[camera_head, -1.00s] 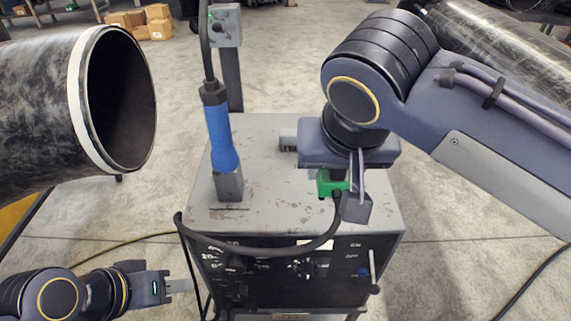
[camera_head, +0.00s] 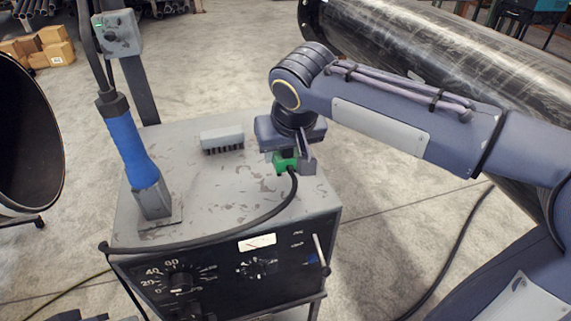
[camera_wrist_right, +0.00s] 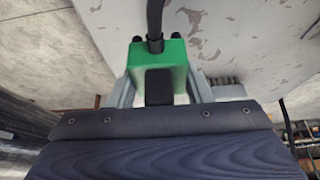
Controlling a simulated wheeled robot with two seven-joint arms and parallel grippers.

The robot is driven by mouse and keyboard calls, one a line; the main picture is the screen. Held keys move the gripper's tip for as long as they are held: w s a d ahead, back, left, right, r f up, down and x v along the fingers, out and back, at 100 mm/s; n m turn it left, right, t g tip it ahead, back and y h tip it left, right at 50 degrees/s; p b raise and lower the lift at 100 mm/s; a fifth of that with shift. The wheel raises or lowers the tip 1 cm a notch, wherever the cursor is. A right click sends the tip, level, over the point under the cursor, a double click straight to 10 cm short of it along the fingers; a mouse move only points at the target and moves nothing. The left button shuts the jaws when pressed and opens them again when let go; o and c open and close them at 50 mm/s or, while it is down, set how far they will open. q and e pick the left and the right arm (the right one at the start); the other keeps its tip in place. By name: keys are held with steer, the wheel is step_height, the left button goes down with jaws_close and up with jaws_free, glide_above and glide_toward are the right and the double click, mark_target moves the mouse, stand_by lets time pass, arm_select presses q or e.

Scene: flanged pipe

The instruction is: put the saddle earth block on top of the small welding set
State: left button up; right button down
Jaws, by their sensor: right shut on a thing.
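The saddle earth block is a green block (camera_head: 284,163) with a black cable. My right gripper (camera_head: 289,166) is shut on it, over the right part of the small welding set's grey top (camera_head: 190,188). I cannot tell whether the block touches that top. In the right wrist view the green block (camera_wrist_right: 158,58) sits between my two grey fingers (camera_wrist_right: 158,92), with the cable leaving its far side. The welding set has a scuffed top and a black front panel with dials. Only a sliver of my left arm shows at the bottom left edge; its fingers cannot be made out.
A blue-handled tool (camera_head: 133,150) stands in a holder on the top's left side. A grey brush-like block (camera_head: 222,140) lies near the back. The cable loops over the front edge. A large pipe (camera_head: 440,65) lies behind my right arm; another pipe end (camera_head: 25,140) is at left.

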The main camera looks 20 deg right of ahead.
mark_target(286, 178)
steer(key=shift+w+d+f, duration=0.2)
steer(key=shift+w+f, duration=0.15)
steer(key=shift+f, duration=0.1)
steer(key=shift+f+b, duration=0.45)
steer(key=shift+f, duration=1.05)
steer(key=shift+f, duration=0.2)
steer(key=c, duration=0.7)
jaws_free()
